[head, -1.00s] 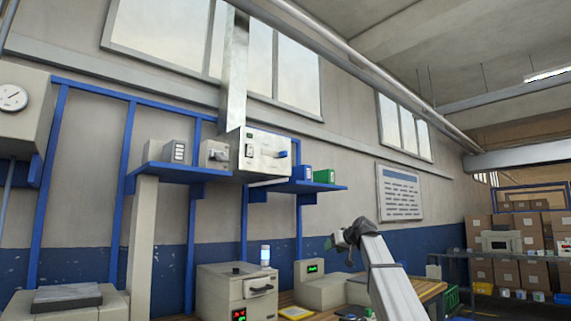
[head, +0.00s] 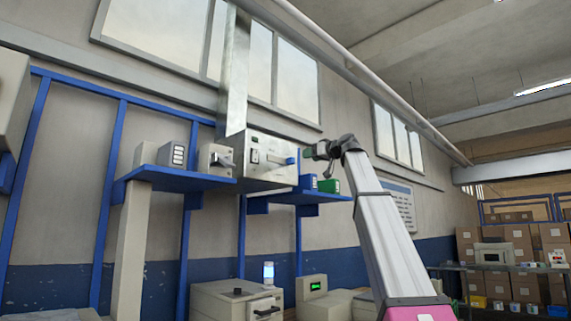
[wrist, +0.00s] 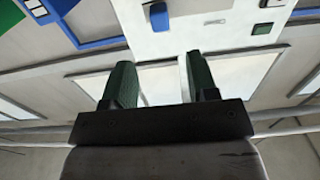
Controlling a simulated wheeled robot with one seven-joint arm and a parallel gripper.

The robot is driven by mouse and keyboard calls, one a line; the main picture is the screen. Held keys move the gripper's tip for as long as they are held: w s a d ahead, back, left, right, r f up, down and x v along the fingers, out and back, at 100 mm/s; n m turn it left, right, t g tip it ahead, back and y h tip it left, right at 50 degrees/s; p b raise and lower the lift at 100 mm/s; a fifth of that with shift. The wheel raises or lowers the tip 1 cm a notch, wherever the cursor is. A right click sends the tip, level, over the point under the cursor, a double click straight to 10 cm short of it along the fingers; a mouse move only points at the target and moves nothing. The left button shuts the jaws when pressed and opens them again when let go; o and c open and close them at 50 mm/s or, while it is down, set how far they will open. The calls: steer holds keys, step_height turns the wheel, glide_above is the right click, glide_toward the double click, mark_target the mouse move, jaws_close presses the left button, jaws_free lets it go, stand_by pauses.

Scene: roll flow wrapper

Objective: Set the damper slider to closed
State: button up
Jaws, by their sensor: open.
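The damper box (head: 256,168) is a white unit on the blue wall shelf, under a vertical metal duct. Its blue slider knob (head: 291,161) sits at the right part of the front face, in a slot. In the wrist view the knob (wrist: 160,16) hangs at the top centre, on the white panel (wrist: 205,38). My gripper (head: 308,152) is raised just right of the knob in the head view. In the wrist view my gripper (wrist: 160,82) has its two green fingers apart, empty, pointing towards the knob. A gap shows between fingertips and knob. Any open/closed marking is unreadable.
A grey lever box (head: 215,158) stands left of the damper box. The space above my arm is free.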

mark_target(294, 160)
steer(key=x, duration=1.1)
steer(key=shift+s, duration=0.1)
jaws_close()
